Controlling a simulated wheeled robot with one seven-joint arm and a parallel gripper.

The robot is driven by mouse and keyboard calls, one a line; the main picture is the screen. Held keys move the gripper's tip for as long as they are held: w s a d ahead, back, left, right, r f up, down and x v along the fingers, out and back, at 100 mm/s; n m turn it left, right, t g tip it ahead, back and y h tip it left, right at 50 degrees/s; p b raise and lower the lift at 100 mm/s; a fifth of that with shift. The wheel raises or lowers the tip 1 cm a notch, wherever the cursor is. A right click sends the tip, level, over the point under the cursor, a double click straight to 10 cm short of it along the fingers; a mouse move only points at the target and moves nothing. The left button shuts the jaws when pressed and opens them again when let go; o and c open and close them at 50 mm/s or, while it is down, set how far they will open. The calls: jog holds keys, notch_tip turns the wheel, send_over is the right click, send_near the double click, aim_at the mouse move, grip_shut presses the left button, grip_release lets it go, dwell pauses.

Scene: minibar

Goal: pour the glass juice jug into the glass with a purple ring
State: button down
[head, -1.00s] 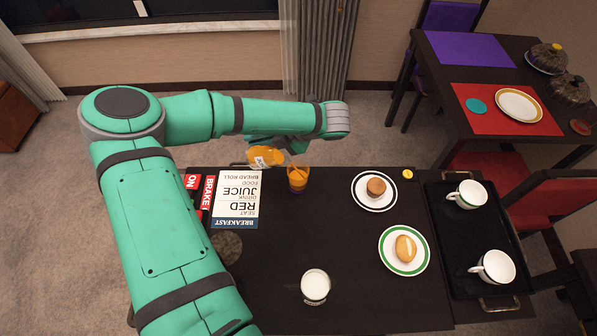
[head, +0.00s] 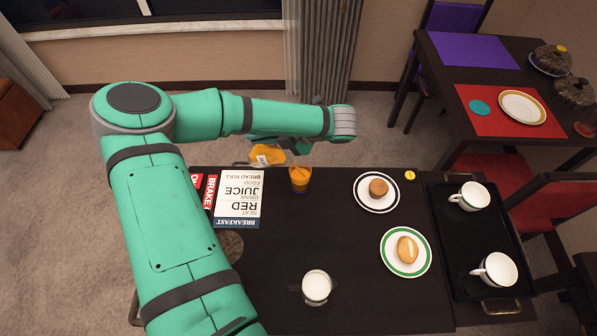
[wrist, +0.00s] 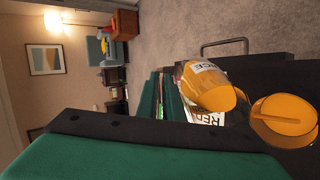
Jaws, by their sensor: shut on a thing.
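The glass juice jug (head: 267,155) holds orange juice and hangs tilted beyond the table's far edge, left of the glass. My gripper (head: 275,144) is shut on the jug, though its fingers are mostly hidden under my arm. In the wrist view the jug (wrist: 208,86) lies strongly tipped, with its label partly showing and its wide end towards the glass. The glass (head: 300,180) stands upright near the far edge with orange juice in it and a faint purple tint near its base. It also shows in the wrist view (wrist: 284,117), close beside the jug.
A menu board (head: 238,198) and red cards (head: 209,190) lie left of the glass. A cup of milk (head: 317,287), a muffin plate (head: 361,204) and a bread plate (head: 390,267) stand on the table. A black tray (head: 470,240) with two cups is at right.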

jog(key=shift+d, duration=0.2)
jog(key=shift+s+r, duration=0.1)
jog(key=shift+a, duration=0.3)
jog(key=shift+d+r+y, duration=0.15)
jog(key=shift+d+y, duration=0.1)
jog(key=shift+y, duration=0.05)
jog(key=shift+d+r, duration=0.1)
jog(key=shift+d, duration=0.15)
dwell(0.3)
jog(key=shift+s+a, duration=0.1)
jog(key=shift+a, duration=0.1)
